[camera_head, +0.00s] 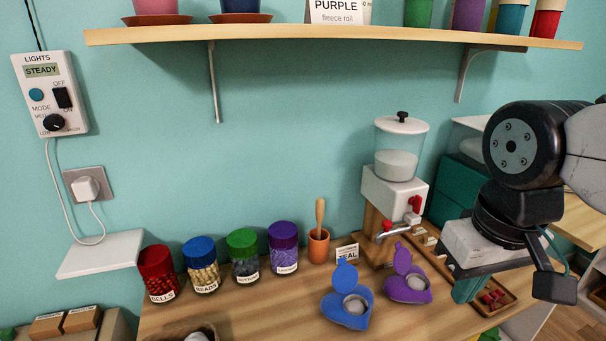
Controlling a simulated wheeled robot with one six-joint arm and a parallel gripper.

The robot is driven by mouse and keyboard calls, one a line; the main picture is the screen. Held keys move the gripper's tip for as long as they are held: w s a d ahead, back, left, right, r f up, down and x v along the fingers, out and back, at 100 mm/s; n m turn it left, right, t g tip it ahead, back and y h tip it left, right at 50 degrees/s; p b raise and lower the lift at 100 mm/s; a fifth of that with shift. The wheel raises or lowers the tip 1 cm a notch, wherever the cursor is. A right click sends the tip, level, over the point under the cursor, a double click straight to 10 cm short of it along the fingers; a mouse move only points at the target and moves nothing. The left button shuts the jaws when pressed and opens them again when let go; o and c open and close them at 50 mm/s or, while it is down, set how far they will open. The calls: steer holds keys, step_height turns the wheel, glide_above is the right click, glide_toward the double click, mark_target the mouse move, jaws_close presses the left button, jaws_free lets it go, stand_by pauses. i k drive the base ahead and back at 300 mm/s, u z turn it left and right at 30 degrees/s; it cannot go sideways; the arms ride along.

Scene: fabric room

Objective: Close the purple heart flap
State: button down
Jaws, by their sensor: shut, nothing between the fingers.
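The purple heart (408,289) lies on the wooden table at the right of the jars, below the white dispenser. Its purple flap (402,259) stands up at the back, and the round opening in the heart shows. A blue heart (346,308) lies just to its left, with its blue flap (345,276) also raised. My gripper (512,290) hangs to the right of the purple heart, apart from it, and is shut and empty. Part of its fingers is hard to make out.
The dispenser (395,188) with a red-handled tap stands behind the hearts. Several lidded jars (202,265) and a mortar (318,247) line the back left. A wooden tray (492,306) lies below my gripper. A shelf (330,37) crosses overhead.

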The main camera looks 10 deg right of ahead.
mark_target(403, 259)
steer(key=z, duration=0.9)
steer(key=k, duration=0.4)
steer(key=u, duration=1.15)
